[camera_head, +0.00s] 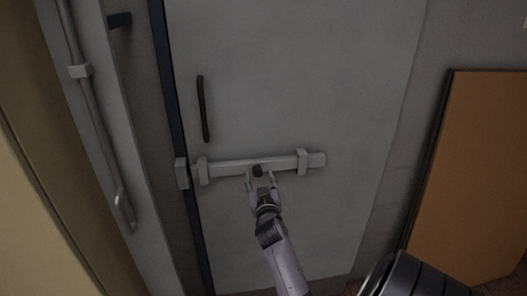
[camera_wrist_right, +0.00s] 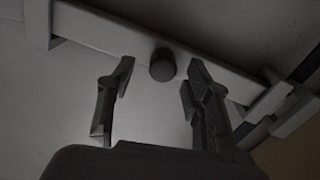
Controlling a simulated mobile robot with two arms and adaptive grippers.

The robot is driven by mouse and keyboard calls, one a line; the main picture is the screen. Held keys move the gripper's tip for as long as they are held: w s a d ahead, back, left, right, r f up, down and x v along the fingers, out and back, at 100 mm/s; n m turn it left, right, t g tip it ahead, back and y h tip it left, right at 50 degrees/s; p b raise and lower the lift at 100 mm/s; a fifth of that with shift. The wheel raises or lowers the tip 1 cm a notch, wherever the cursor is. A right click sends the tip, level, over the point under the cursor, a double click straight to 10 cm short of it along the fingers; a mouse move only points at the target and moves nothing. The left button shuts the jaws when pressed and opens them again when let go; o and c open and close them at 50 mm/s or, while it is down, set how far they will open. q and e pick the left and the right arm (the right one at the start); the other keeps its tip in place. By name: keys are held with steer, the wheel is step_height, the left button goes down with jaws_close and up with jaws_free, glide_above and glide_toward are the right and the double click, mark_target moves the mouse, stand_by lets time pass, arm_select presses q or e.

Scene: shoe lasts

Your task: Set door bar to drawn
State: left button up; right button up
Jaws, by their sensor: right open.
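The door bar (camera_head: 231,167) is a pale horizontal bar held in two brackets on the grey door (camera_head: 290,70). Its left end lies close to a keeper block (camera_head: 181,173) at the door frame; I cannot tell whether it reaches into it. A dark round knob (camera_head: 257,170) sticks out from the bar's middle. My right gripper (camera_head: 261,181) is at the knob with its fingers apart. In the right wrist view the knob (camera_wrist_right: 162,65) shows between and just beyond the open fingertips (camera_wrist_right: 160,72), apart from both. My left gripper is out of view.
A dark vertical handle (camera_head: 203,108) sits on the door above the bar. A pipe with a hook-like end (camera_head: 124,210) runs along the wall at left. An orange-brown panel (camera_head: 478,175) leans at right. The door surface around the bar is clear.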

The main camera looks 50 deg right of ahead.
steer(key=v, duration=0.9)
steer(key=shift+s, duration=0.25)
steer(key=shift+a, duration=0.1)
